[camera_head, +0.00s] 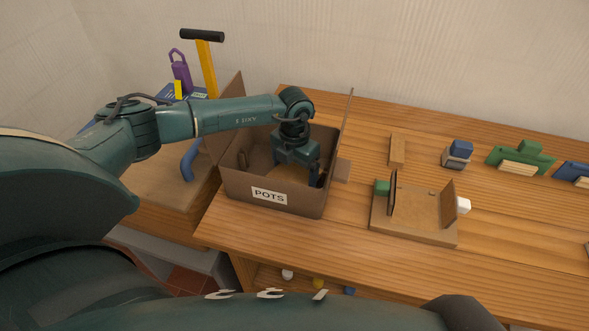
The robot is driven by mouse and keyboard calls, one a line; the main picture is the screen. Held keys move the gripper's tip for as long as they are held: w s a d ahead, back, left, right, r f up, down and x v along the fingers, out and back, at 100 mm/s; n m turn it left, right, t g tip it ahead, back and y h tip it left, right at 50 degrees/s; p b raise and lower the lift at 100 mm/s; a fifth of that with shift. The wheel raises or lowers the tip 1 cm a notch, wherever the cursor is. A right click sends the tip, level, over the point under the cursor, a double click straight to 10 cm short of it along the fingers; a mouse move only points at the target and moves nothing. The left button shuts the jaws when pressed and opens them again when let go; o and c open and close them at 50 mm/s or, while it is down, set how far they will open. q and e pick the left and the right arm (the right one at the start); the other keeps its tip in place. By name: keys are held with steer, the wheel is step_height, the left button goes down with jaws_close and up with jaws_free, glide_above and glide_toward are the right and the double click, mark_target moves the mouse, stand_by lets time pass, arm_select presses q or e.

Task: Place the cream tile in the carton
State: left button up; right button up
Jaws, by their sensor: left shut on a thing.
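The carton (250,198) is an open brown box with raised flaps and a "POTS" label, standing on the left part of the wooden bench. My left arm reaches over its left side. My left gripper (318,180) points down inside the carton's opening, near its right wall. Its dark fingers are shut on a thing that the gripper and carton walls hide. I cannot make out the cream tile clearly anywhere else in view, so the held thing is most likely the tile. My right gripper is not in view.
A wooden block (397,150), a blue-grey block (457,153) and a green toy (520,155) stand farther back.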

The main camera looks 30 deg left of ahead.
arm_select(q)
steer(key=shift+f, duration=0.4)
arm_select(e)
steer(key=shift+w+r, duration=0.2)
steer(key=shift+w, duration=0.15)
arm_select(q)
steer(key=shift+f, duration=0.2)
steer(key=o, duration=1)
steer(key=shift+c, duration=0.2)
steer(key=shift+o, duration=0.3)
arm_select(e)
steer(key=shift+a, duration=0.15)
arm_select(q)
steer(key=shift+r, duration=0.1)
